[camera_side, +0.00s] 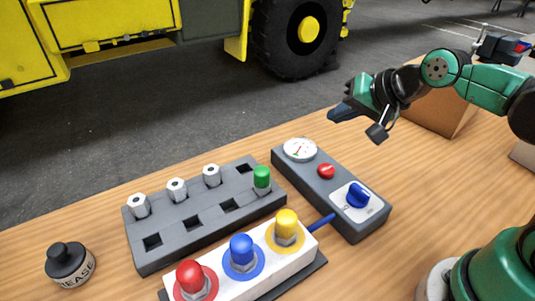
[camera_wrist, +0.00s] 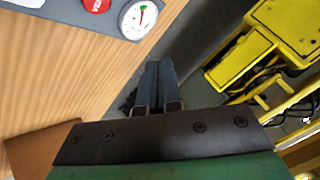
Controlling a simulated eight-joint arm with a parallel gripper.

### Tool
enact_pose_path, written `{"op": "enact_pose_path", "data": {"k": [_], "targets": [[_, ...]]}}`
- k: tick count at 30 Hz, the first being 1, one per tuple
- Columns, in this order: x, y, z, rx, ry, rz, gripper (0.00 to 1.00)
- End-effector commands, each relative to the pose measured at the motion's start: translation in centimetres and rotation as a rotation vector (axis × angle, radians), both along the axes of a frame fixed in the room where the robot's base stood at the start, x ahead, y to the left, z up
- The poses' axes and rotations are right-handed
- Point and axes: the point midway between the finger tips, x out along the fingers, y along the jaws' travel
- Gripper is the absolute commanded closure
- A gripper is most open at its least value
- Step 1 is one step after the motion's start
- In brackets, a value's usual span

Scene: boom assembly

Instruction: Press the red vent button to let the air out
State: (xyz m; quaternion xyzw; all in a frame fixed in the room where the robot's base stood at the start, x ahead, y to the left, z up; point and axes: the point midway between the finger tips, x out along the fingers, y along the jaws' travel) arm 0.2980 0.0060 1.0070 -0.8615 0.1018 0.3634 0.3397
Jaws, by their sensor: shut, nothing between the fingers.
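The red vent button (camera_side: 326,171) sits on a grey control box (camera_side: 315,194), between a round white gauge (camera_side: 299,149) and a blue knob (camera_side: 358,194). In the wrist view the red button (camera_wrist: 96,4) is at the top edge, partly cut off, with the gauge (camera_wrist: 138,19) beside it. My gripper (camera_side: 340,113) is shut and empty. It is in the air above and beyond the gauge end of the box, apart from the button. In the wrist view its fingers (camera_wrist: 160,75) lie together, past the table edge.
A grey block (camera_side: 200,235) with sockets holds several hex fittings and a green-capped one (camera_side: 262,179). A white block (camera_side: 262,275) carries red, blue and yellow capped fittings. A cardboard box (camera_side: 437,112) stands behind my arm.

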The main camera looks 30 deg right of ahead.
Motion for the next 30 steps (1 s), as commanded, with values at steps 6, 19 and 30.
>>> {"op": "enact_pose_path", "data": {"k": [6, 19, 30], "targets": [[0.0, 0.0, -0.1, -0.003, 0.001, 0.003, 1.0], [0.1, 0.0, -4.1, -0.004, 0.001, 0.004, 1.0], [0.1, 0.0, -7.5, -0.004, 0.001, 0.004, 1.0]]}}
